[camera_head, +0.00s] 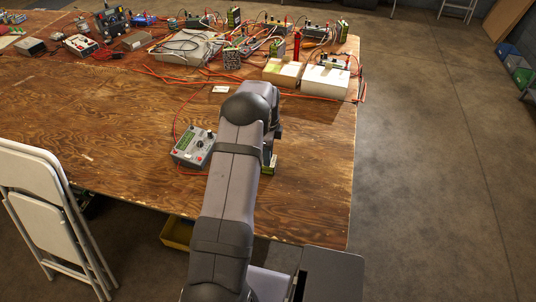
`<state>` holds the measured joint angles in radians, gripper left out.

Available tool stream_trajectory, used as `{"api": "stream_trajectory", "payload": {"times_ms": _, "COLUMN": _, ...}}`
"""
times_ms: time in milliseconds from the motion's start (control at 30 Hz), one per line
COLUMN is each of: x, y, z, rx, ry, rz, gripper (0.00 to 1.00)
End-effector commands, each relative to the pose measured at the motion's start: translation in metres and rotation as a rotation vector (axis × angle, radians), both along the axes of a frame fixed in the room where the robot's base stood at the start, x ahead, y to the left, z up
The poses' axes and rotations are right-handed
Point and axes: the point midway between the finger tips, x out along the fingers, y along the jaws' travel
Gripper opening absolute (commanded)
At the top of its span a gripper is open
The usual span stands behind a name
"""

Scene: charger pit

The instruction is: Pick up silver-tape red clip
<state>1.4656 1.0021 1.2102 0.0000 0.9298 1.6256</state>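I cannot pick out a red clip with silver tape for certain at this size. Small red clip-like parts (346,62) show on the cables and devices at the table's back right. My grey arm reaches over the front of the table. Dark parts at its far end, likely my gripper (275,132), show partly at the arm's right side, above the wood. Its fingertips are hidden or too small to see, so whether it is open or shut does not show. A small green-yellow block (269,163) stands just below those parts, partly hidden by my arm.
A grey meter with a green screen (193,148) lies left of my arm, with a red cable around it. Wired devices and two pale boxes (325,81) crowd the table's back. The wooden table (110,130) is clear at left and front right. A white folding chair (40,190) stands front left.

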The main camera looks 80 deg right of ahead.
Motion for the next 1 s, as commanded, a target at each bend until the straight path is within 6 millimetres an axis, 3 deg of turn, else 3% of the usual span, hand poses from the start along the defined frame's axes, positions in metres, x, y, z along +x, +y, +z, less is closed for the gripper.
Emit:
{"api": "stream_trajectory", "payload": {"times_ms": 267, "x": 0.0, "y": 0.0, "z": -0.004, "rx": -0.001, "ry": 0.0, "rz": 0.0, "gripper": 0.22}}
{"api": "stream_trajectory", "payload": {"times_ms": 300, "x": 0.0, "y": 0.0, "z": -0.004, "rx": -0.001, "ry": 0.0, "rz": 0.0, "gripper": 0.2}}
{"api": "stream_trajectory", "payload": {"times_ms": 400, "x": 0.0, "y": 0.0, "z": -0.004, "rx": -0.001, "ry": 0.0, "rz": 0.0, "gripper": 0.0}}
{"api": "stream_trajectory", "payload": {"times_ms": 767, "x": 0.0, "y": 0.0, "z": -0.002, "rx": -0.001, "ry": 0.0, "rz": 0.0, "gripper": 0.0}}
{"api": "stream_trajectory", "payload": {"times_ms": 1000, "x": 0.0, "y": -0.001, "z": 0.021, "rx": -0.006, "ry": 0.0, "rz": 0.0, "gripper": 0.0}}
